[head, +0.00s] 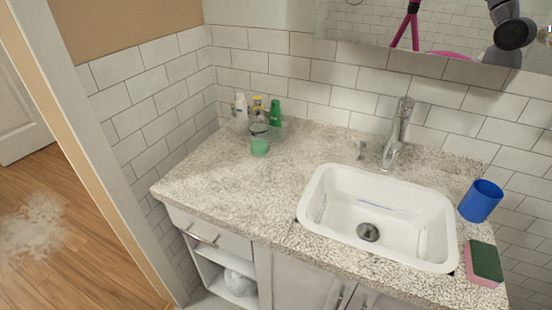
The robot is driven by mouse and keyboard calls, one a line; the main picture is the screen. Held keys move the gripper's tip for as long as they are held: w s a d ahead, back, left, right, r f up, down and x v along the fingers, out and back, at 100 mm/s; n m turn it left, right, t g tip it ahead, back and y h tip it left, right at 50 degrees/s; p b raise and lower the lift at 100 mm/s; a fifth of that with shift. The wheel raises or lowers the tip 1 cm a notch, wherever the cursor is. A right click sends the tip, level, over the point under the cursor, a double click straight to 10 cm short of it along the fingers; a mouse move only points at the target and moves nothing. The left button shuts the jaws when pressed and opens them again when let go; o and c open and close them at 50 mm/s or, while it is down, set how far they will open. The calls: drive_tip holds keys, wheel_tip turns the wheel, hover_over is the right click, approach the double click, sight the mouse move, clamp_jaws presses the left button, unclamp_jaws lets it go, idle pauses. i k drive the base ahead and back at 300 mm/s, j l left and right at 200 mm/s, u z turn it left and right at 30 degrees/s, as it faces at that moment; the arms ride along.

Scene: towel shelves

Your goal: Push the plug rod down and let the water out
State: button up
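The white sink (436,250) is set into the speckled counter at the right. A round dark metal drain piece (368,232) sits in its floor; I cannot tell whether it is raised or seated. A bluish streak shows on the basin's back wall, and I cannot make out a water level. The chrome faucet (396,135) stands behind the sink. A small metal piece (362,150) stands just left of the faucet; it may be the plug rod, but it is too small to tell its height. My gripper is not directly in view.
A blue cup (481,201) and a green-and-pink sponge (485,264) are right of the sink. A glass with green contents (259,139) and several bottles (257,107) stand at the back left. A mirror (450,25) hangs above. The counter's left-middle is clear.

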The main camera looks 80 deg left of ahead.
sight(363, 144)
drive_tip(key=u, duration=2.35)
